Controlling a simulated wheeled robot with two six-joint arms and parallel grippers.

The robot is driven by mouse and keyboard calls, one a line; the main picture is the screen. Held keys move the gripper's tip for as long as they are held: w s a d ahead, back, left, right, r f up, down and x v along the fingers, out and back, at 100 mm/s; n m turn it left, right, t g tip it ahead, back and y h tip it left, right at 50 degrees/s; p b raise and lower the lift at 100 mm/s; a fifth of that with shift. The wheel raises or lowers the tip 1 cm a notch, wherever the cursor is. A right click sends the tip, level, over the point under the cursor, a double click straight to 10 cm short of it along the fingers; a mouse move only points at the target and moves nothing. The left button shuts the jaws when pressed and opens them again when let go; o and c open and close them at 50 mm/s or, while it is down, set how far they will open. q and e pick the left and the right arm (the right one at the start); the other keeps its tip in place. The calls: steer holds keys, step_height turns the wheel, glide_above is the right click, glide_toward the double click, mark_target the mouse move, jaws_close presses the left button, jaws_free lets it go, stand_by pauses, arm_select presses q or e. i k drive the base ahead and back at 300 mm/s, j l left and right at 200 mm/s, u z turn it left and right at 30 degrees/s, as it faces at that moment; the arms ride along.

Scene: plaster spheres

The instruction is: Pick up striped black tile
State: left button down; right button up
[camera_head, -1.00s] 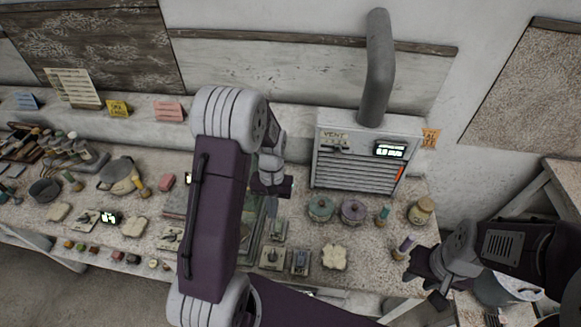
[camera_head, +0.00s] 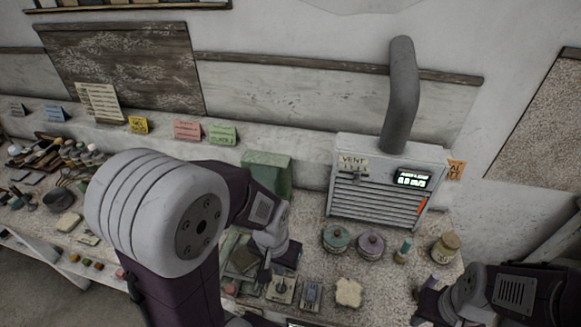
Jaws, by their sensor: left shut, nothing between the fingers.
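I cannot make out a striped black tile for sure. Dark flat pieces (camera_head: 243,260) lie on the bench beside my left gripper, but no stripes can be read on them. My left gripper (camera_head: 265,277) is shut and empty, pointing down over the bench just right of these pieces. My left arm hides much of the bench to the left and in front. My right gripper (camera_head: 428,298) is low at the bench's right front, and its fingers are too dark and small to read.
Small pale square pieces (camera_head: 281,288), a grey one (camera_head: 311,294) and a scalloped cream piece (camera_head: 348,292) lie right of my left gripper. A green block (camera_head: 268,174) stands behind my arm.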

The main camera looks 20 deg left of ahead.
mark_target(241, 257)
steer(key=k+u, duration=0.15)
steer(key=u, duration=1.2)
